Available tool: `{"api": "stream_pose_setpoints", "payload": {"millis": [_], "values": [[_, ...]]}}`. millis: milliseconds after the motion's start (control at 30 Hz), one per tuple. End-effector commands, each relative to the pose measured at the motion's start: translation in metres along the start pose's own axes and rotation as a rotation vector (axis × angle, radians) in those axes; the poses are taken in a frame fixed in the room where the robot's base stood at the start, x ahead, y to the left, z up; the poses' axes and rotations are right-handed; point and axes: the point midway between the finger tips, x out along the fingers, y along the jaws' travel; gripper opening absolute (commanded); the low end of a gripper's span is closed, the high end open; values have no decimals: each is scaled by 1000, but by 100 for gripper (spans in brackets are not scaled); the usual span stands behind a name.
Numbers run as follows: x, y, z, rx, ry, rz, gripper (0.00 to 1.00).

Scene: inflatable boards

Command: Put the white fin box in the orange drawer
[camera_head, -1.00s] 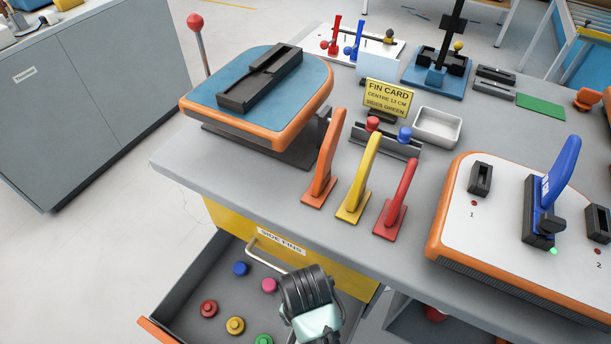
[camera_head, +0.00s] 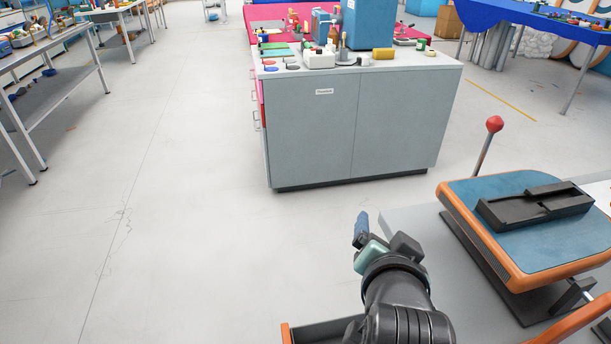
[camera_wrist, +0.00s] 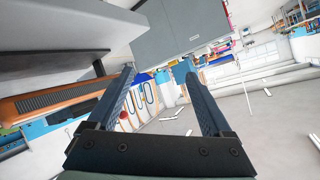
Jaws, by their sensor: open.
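My gripper (camera_head: 381,236) is open and empty, raised beside the near workbench's left end. Its two fingers stand apart in the wrist view (camera_wrist: 157,72), with only background between them. An open drawer with an orange front edge (camera_head: 287,333) shows at the bottom of the head view, partly hidden behind my arm and cut off by the frame. I cannot make out a white fin box for certain in the current views. A black slotted box (camera_head: 535,206) lies on the blue-topped, orange-edged board (camera_head: 560,242) at the right.
A red-knobbed lever (camera_head: 494,125) stands behind the board. A grey cabinet (camera_head: 350,130) with tools on top stands beyond. Open floor (camera_head: 180,220) lies to the left. Tables line the far left, and a blue-covered table (camera_head: 540,15) stands at the far right.

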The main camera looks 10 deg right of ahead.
Motion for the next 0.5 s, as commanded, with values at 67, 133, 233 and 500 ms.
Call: {"api": "stream_pose_setpoints", "payload": {"millis": [67, 133, 233, 500], "values": [[-28, -64, -53, -98, 188, -150, 84], [-63, -114, -93, -174, 353, -265, 84], [-127, -173, -140, -258, 595, -407, 84], [-278, -241, -198, -339, 1069, -607, 84]]}}
